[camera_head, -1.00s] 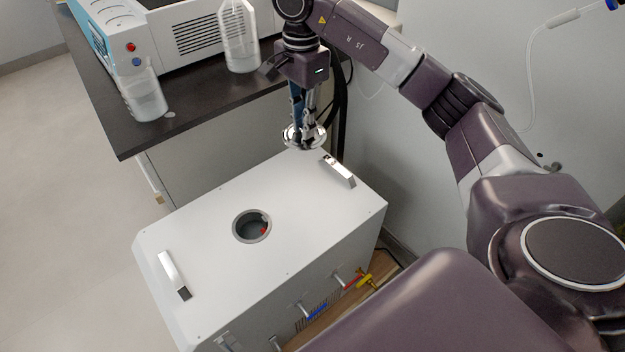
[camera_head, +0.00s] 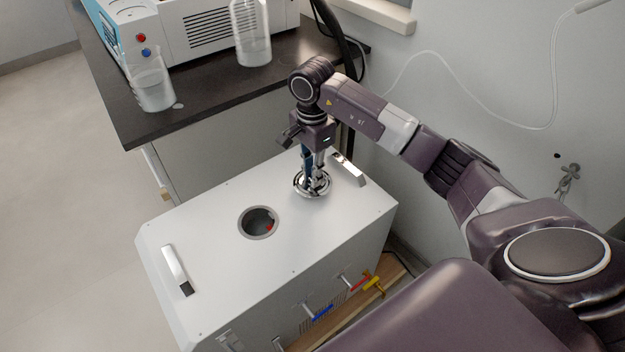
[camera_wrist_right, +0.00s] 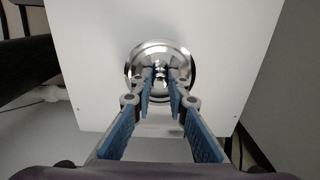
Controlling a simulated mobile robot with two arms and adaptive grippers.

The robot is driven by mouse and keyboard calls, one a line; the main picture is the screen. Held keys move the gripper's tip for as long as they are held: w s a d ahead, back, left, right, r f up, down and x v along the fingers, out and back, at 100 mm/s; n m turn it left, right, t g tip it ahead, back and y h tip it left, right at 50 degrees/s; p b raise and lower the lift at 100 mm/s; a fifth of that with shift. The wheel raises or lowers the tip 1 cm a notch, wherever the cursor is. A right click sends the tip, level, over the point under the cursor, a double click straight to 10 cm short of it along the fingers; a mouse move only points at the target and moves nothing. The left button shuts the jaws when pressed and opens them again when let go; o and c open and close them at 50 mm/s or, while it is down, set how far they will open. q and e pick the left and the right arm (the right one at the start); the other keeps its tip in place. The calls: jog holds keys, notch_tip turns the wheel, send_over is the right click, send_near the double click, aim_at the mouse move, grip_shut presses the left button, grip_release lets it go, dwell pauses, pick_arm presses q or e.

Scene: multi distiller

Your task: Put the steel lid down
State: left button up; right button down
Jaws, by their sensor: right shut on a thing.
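The steel lid (camera_head: 312,189) is a shiny round disc with a knob. It is at the white top of the distiller box (camera_head: 200,250), right of the round opening (camera_head: 258,222) and near the right-hand handle. I cannot tell whether it touches the surface. My right gripper (camera_head: 312,178) points down and is shut on the lid's knob. In the right wrist view the lid (camera_wrist_right: 161,50) shows between and beyond the fingertips (camera_wrist_right: 160,78), over the white surface. My left gripper is not in view.
The box top has two handles, one at the left (camera_head: 175,268) and one at the right (camera_head: 349,170). A dark counter (camera_head: 205,105) behind holds a beaker (camera_head: 152,88), a bottle (camera_head: 251,35) and a white machine (camera_head: 200,40). Coloured valves (camera_head: 322,312) stick out in front.

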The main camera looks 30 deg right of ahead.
notch_tip(320, 180, down, 2)
jog(key=shift+f, duration=0.15)
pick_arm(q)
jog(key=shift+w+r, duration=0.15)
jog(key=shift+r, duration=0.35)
pick_arm(e)
jog(key=c, duration=2.3)
grip_release()
jog(key=o, duration=0.4)
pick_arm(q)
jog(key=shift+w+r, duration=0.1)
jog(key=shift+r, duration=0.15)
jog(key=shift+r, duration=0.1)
